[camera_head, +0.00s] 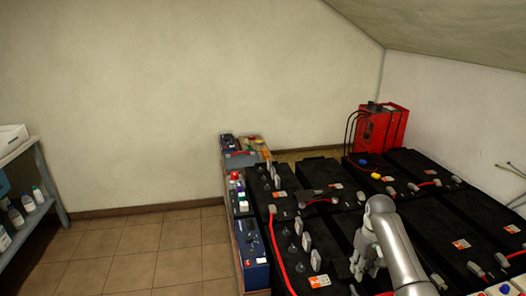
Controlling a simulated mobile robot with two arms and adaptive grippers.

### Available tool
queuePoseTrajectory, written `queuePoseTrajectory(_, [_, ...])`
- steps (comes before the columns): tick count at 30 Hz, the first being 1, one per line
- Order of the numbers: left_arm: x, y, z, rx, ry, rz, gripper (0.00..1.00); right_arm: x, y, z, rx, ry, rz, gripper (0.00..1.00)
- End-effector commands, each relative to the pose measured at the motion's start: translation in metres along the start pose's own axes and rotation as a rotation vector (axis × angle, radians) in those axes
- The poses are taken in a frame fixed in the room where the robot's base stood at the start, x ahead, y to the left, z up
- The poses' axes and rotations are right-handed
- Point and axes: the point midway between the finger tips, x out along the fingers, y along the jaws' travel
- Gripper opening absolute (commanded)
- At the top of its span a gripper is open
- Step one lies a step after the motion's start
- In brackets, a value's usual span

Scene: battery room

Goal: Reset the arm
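My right arm comes in from the bottom right, grey and bent at a rounded joint. My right gripper (358,268) points down at the arm's end, over the black batteries (345,225). It is small and dark against them, so I cannot tell whether its fingers are open or shut, or whether it touches anything. My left arm and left gripper are not in view.
Large black batteries with red cables fill the lower right. A red charger (378,130) stands behind them by the wall. A blue battery (251,252) sits at the left edge. A shelf (35,213) with bottles stands far left. The tiled floor (145,250) between is clear.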

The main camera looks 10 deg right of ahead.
Motion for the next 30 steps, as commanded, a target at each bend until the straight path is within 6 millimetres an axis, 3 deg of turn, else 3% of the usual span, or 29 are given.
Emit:
queuePoseTrajectory(5, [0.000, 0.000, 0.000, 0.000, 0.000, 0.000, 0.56, 0.038, -0.024, 0.029, -0.038, 0.013, 0.046, 0.32])
queuePoseTrajectory(9, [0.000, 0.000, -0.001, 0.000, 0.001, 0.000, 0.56, 0.069, -0.056, 0.069, -0.078, 0.048, 0.084, 0.32])
queuePoseTrajectory(15, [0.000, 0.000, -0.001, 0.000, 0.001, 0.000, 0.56, 0.091, -0.105, 0.136, -0.119, 0.112, 0.100, 0.32])
queuePoseTrajectory(22, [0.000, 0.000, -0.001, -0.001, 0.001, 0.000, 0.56, 0.083, -0.157, 0.218, -0.130, 0.193, 0.076, 0.32])
queuePoseTrajectory(30, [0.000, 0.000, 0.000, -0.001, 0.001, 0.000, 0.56, 0.057, -0.186, 0.273, -0.109, 0.254, 0.045, 0.32])
